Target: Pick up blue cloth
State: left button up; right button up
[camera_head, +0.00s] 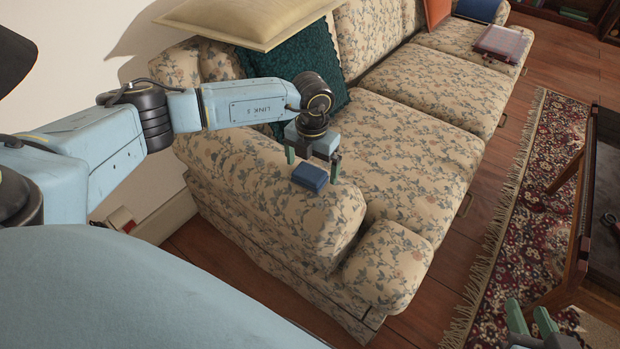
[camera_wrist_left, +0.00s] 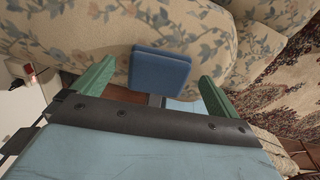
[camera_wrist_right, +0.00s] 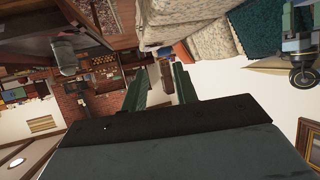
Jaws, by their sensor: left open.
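The blue cloth (camera_head: 310,177) is a small folded block on the near arm of the floral sofa. My left gripper (camera_head: 313,166) is open just above it, with its green fingers to either side. In the left wrist view the cloth (camera_wrist_left: 160,72) lies between and beyond the open fingertips (camera_wrist_left: 155,82), and I see no contact. My right gripper (camera_head: 532,322) is at the bottom right of the head view, far from the cloth. In the right wrist view its two fingers (camera_wrist_right: 159,80) stand apart with nothing between them.
The floral sofa (camera_head: 420,145) carries a teal cushion (camera_head: 300,80), a cream cushion (camera_head: 240,20) and a closed case (camera_head: 501,43). A dark low table (camera_head: 600,215) stands at right on a patterned rug (camera_head: 545,190). The sofa seat is mostly clear.

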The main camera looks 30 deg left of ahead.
aim_at(312, 170)
pick_arm(q)
jog(key=shift+f, duration=0.7)
pick_arm(e)
jog(key=shift+w+a+r+t+y, duration=0.15)
jog(key=shift+w+a+r+t, duration=0.15)
jog(key=shift+r+t, duration=0.25)
jog(key=shift+w+a+r+t+y, duration=0.15)
jog(key=shift+w+r+t, duration=0.15)
jog(key=shift+r, duration=0.35)
pick_arm(q)
jog(key=c, duration=1.1)
jog(key=shift+o, duration=0.2)
jog(key=shift+r, duration=0.15)
pick_arm(e)
jog(key=shift+s+f, duration=0.1)
jog(key=shift+f, duration=0.05)
pick_arm(q)
jog(key=shift+r, duration=0.2)
notch_tip(312, 170, up, 5)
jog(key=shift+f+p, duration=0.1)
jog(key=shift+p, duration=0.9)
jog(key=shift+r+p, duration=0.75)
jog(key=shift+r, duration=1.55)
pick_arm(e)
jog(key=s+d+f+g+h, duration=0.3)
jog(key=s+d+f+g, duration=0.3)
jog(key=s+f+g, duration=0.3)
jog(key=shift+s+f+m+g, duration=0.35)
jog(key=shift+s+g, duration=0.4)
jog(key=shift+s, duration=0.95)
